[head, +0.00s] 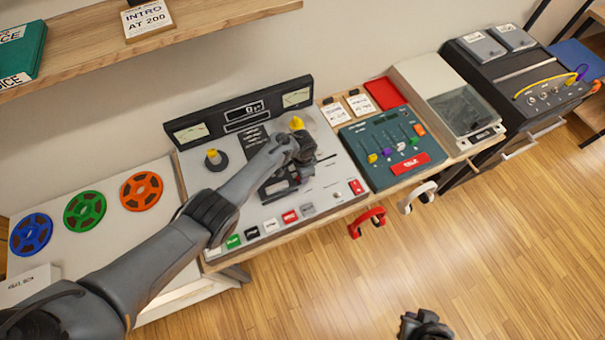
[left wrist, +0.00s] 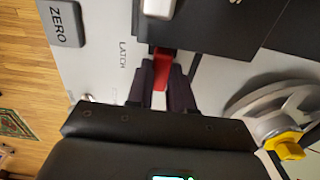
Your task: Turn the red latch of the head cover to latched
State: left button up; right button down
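The red latch (left wrist: 162,66) shows in the left wrist view at the edge of the black head cover (left wrist: 222,32), beside the printed word LATCH. My left gripper (left wrist: 162,78) has one dark finger on each side of the latch, and the fingers look closed onto it. In the head view my left gripper (head: 296,165) is over the tape deck (head: 325,190), and its wrist hides the latch and part of the head cover (head: 277,189). My right gripper (head: 425,326) is partly in view at the bottom, away from the deck; its fingers are unclear.
A reel hub with a yellow knob (left wrist: 288,148) stands close to my left gripper. A ZERO button (left wrist: 66,20) is on the deck. A green mixer panel (head: 392,148) stands right of the deck; coloured reels (head: 84,210) lie left. A shelf (head: 180,20) overhangs behind.

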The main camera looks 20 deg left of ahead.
pick_arm(q)
jog(key=o, duration=0.4)
jog(key=shift+o, duration=0.2)
notch_tip(320, 180, up, 11)
jog(key=p, duration=0.4)
jog(key=shift+f, duration=0.1)
jog(key=shift+f, duration=0.1)
